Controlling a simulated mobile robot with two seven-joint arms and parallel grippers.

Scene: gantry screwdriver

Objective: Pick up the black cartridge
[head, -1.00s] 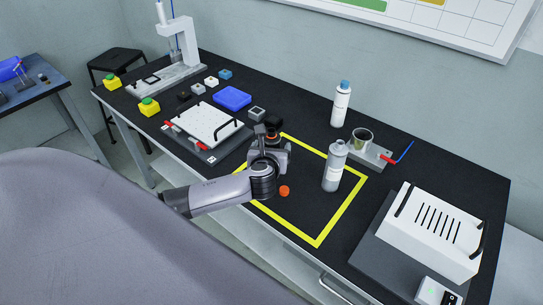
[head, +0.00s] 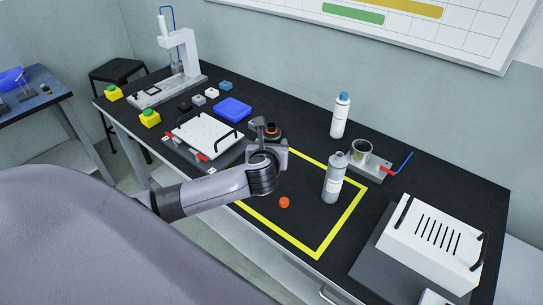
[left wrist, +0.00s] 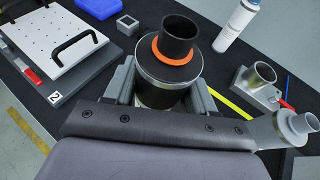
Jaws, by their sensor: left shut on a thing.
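The black cartridge (left wrist: 178,38) has a black tube top, an orange ring and a wider grey-rimmed dark body. In the left wrist view it stands between the two fingers of my left gripper (left wrist: 163,95), which is shut on its body. In the head view the cartridge (head: 273,131) shows just behind my left gripper (head: 266,150), which hides part of it. Whether its base is clear of the table cannot be told. My right gripper is not in view.
A grey bottle (head: 334,180) stands right of the gripper, with a white bottle (head: 340,116) and a metal cup (head: 361,148) behind. A small orange piece (head: 284,202) lies inside the yellow outline. A white perforated plate (head: 205,134) is to the left. A slotted white box (head: 435,235) stands at right.

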